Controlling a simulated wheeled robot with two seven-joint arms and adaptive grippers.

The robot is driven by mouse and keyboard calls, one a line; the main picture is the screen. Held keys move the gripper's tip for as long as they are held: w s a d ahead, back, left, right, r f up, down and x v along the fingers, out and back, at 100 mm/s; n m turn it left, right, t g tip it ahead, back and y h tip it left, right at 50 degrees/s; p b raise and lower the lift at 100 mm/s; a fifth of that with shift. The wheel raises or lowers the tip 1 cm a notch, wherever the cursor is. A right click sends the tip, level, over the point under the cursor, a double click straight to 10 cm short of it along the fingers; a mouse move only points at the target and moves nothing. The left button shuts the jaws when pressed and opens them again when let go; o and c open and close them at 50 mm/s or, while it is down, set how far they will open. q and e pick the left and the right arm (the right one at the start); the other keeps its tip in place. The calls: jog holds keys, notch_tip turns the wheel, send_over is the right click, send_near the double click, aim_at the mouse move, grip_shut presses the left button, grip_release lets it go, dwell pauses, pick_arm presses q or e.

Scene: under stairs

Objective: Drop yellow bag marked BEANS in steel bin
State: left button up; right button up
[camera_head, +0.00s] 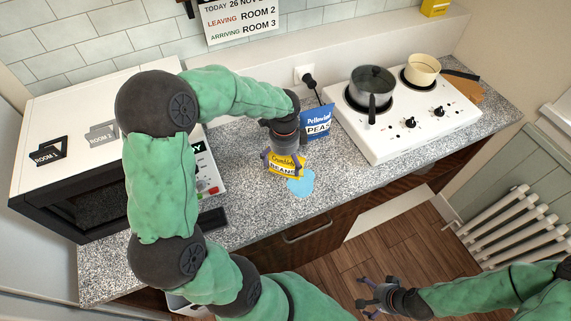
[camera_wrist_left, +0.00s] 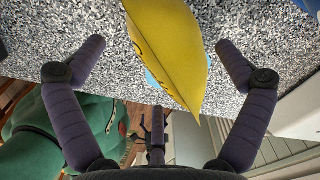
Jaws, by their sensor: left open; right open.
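The yellow bag marked BEANS (camera_head: 287,170) stands on the speckled worktop in the head view, in front of the blue bag. My left gripper (camera_head: 282,160) is open right above and around it, with fingers on both sides of its top. In the left wrist view the yellow bag (camera_wrist_left: 172,45) lies between the spread fingers of the left gripper (camera_wrist_left: 161,50), with gaps on both sides. My right gripper (camera_head: 364,294) is open and empty, low over the wooden floor. I cannot make out the steel bin in either view.
A blue bag marked PEAS (camera_head: 317,122) stands just behind the yellow one. A light-blue patch (camera_head: 301,185) lies on the worktop (camera_head: 255,220) beside it. A white hob (camera_head: 420,120) with a lidded pot (camera_head: 372,84) and a cream pan (camera_head: 422,69) is to the right; a microwave (camera_head: 75,205) is left.

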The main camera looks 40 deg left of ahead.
aim_at(284, 164)
pick_arm(q)
jog(key=f, duration=0.2)
jog(key=f+b, duration=0.1)
jog(key=f, duration=0.1)
jog(key=shift+w+a+f, duration=0.15)
jog(key=shift+a+f, duration=0.05)
jog(key=shift+r, duration=0.1)
jog(key=c, duration=1.5)
jog(key=shift+r, duration=0.5)
notch_tip(284, 164, up, 3)
jog(key=shift+d+f+p, duration=0.1)
jog(key=shift+p, duration=0.45)
jog(key=s+d+r+p, duration=0.1)
jog(key=s+d+r, duration=0.3)
jog(key=s, duration=0.1)
jog(key=s+d+r+p, duration=0.1)
jog(key=s+d+r, duration=0.4)
jog(key=shift+s+d+r+p, duration=0.1)
jog(key=shift+s+d+p, duration=0.1)
jog(key=shift+p, duration=0.1)
